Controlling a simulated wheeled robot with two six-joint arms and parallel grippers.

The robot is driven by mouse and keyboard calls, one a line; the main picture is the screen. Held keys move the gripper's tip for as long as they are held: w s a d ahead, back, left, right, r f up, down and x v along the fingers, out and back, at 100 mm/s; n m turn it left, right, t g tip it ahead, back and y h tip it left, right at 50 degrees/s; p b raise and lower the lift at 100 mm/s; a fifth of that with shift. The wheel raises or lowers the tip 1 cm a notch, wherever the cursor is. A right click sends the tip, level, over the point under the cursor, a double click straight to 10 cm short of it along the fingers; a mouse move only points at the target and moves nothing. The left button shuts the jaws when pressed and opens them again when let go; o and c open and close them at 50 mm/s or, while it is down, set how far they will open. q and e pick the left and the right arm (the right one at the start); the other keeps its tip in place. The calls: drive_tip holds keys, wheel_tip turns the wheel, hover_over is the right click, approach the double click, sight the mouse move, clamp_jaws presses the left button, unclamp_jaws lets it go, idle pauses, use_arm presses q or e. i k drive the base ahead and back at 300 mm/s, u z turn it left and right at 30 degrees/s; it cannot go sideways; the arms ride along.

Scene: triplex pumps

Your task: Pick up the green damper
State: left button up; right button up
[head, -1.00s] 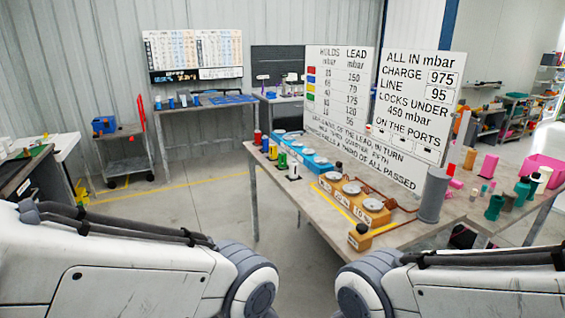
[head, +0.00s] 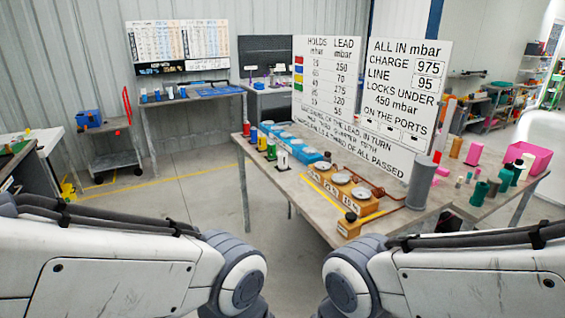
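A small green cylinder (head: 271,151), which looks like the green damper, stands upright on the left part of the workbench (head: 300,184). Larger dark green cylinders (head: 480,192) stand at the right end of the bench. Both my arms reach in at the lower left and lower right, but neither gripper shows. Nothing covers the small green cylinder.
Blue blocks (head: 305,153) and orange blocks (head: 342,190) with round discs sit beside the row. A grey cylinder (head: 421,184) and a pink bin (head: 530,156) stand farther right. Two lettered boards (head: 328,88) rise behind. The floor (head: 190,205) left of the bench is clear.

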sight(271, 145)
drive_tip(key=u, duration=0.55)
drive_tip(key=i, duration=0.8)
drive_tip(key=u, duration=0.8)
drive_tip(key=i, duration=1.15)
drive_tip(key=z, duration=0.4)
drive_tip(key=i, duration=1.15)
drive_tip(key=z, duration=0.7)
